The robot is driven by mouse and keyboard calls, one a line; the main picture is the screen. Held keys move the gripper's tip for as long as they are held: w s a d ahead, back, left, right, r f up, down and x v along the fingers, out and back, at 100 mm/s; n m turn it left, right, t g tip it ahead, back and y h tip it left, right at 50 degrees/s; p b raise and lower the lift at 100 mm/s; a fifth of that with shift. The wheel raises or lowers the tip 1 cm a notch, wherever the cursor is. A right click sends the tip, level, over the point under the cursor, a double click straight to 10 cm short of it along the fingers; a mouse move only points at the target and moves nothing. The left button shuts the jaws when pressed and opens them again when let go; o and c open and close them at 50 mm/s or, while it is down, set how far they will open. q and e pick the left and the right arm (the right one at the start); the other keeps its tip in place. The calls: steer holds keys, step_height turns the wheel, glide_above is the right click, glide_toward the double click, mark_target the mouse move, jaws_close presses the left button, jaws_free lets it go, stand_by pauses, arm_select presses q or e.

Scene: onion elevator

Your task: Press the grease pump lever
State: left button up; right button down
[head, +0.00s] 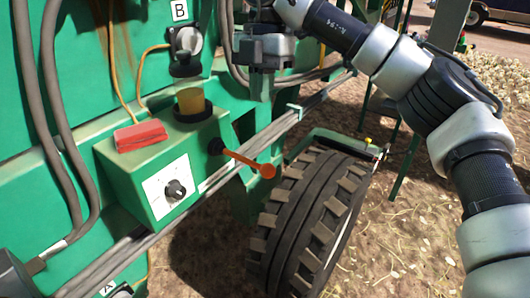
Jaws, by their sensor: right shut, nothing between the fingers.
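The grease pump is a green box (160,172) on the side of the green machine, with an amber reservoir (190,101) on top. Its orange lever (240,158) sticks out to the right from a black pivot and ends in an orange ball knob. My right gripper (261,92) hangs above the lever, fingers pointing down, shut and empty. It is apart from the lever, with a clear gap between fingertips and knob. My left gripper is not in view.
A large black tyre (312,220) stands just right of the lever. A white dial plate (167,188) is on the box front, and a red block (140,135) lies on top. Grey pipes (270,128) run behind the lever. Thick hoses (50,110) hang at left.

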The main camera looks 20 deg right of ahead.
glide_above(264, 166)
steer(key=f, duration=0.8)
steer(key=shift+w+a+f, duration=0.25)
steer(key=shift+w+a, duration=0.05)
steer(key=shift+w, duration=0.05)
steer(key=f, duration=0.3)
steer(key=shift+s+d+f+p, duration=0.1)
steer(key=shift+d+p, duration=0.25)
steer(key=shift+d+f, duration=0.15)
steer(key=shift+f, duration=0.45)
